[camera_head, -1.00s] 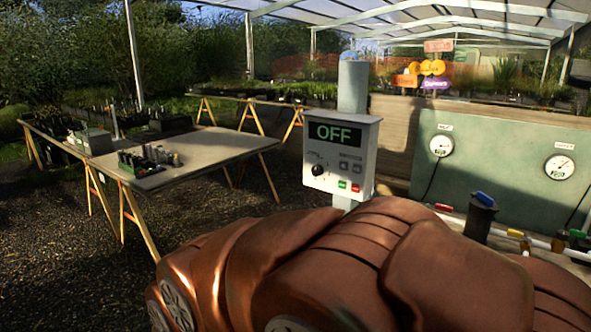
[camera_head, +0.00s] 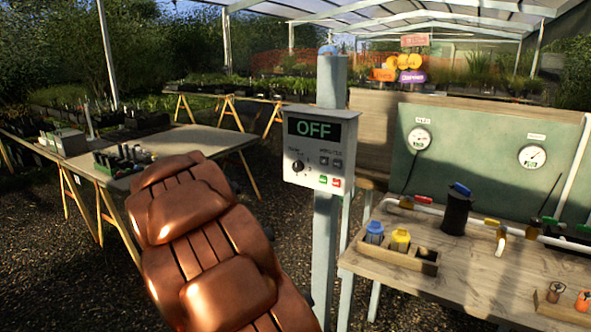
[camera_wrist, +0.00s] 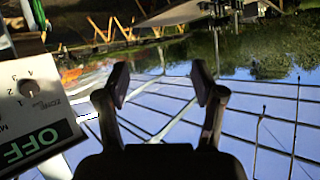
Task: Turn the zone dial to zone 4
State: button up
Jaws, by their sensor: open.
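The zone dial (camera_head: 297,166) is a small black knob on the white control box (camera_head: 317,175), which is mounted on a grey post. The box's display (camera_head: 314,128) reads OFF. In the wrist view the picture is upside down, and the dial (camera_wrist: 28,88) shows at the left edge with numbers around it. I cannot tell for sure which number it points at. My gripper (camera_wrist: 162,80) is open and empty, its two dark fingers apart and clear of the box. In the head view my copper arm is left of the box and the gripper is hidden.
Green and red buttons (camera_head: 329,181) sit low on the box. A wooden bench (camera_head: 470,270) on the right holds bottles, pipes and valves. A table (camera_head: 215,140) with small items stands at the left. Gravel floor lies open between them.

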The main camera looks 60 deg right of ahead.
jog(key=s+d+r+m+g+h, duration=0.15)
jog(key=d+m+g+h, duration=0.35)
jog(key=d, duration=1)
jog(key=m+g+h, duration=0.3)
jog(key=m+h, duration=0.1)
jog(key=h, duration=0.1)
send_near(296, 168)
jog(key=d, duration=0.2)
jog(key=shift+g, duration=0.3)
jog(key=d, duration=0.1)
jog(key=d+p, duration=0.1)
jog(key=d, duration=0.1)
jog(key=d+p, duration=0.1)
jog(key=d, duration=0.1)
jog(key=shift+w+r, duration=0.3)
jog(key=shift+w+d+p, duration=0.2)
jog(key=shift+d+p, duration=0.15)
jog(key=shift+d, duration=0.85)
jog(key=shift+f, duration=0.1)
jog(key=c, duration=1.1)
jog(key=shift+c, duration=0.2)
